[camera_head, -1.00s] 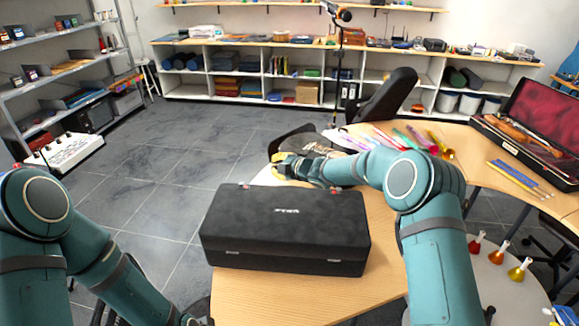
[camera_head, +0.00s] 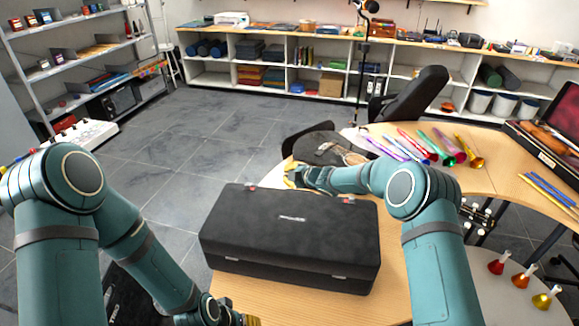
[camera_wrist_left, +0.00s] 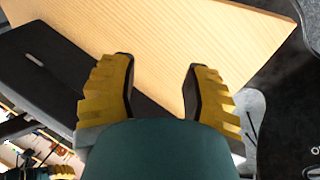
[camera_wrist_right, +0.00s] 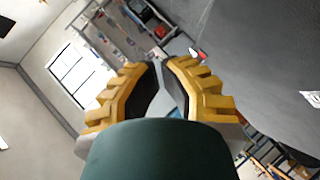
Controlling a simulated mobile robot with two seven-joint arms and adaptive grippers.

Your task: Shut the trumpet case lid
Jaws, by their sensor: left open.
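The black trumpet case (camera_head: 290,235) rests on the wooden desk. Its lid looks down on the base, with no gap visible along the front; the far side is hidden. In the right wrist view a dark surface with a pale logo (camera_wrist_right: 255,45) fills the right, probably the lid. My right gripper (camera_head: 295,174) is just beyond the case's far edge, its fingertips (camera_wrist_right: 162,64) close together with a narrow gap; nothing is seen between them. My left gripper (camera_head: 250,320) is low at the case's near left, open and empty in the left wrist view (camera_wrist_left: 158,72).
Colored cone-shaped items (camera_head: 430,148) lie on the desk at the right, beside a dark bag (camera_head: 325,147). An open violin case (camera_head: 545,145) is at the far right. Small colored flasks (camera_head: 522,276) stand on a round table. Another black case (camera_head: 130,297) is low at the left.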

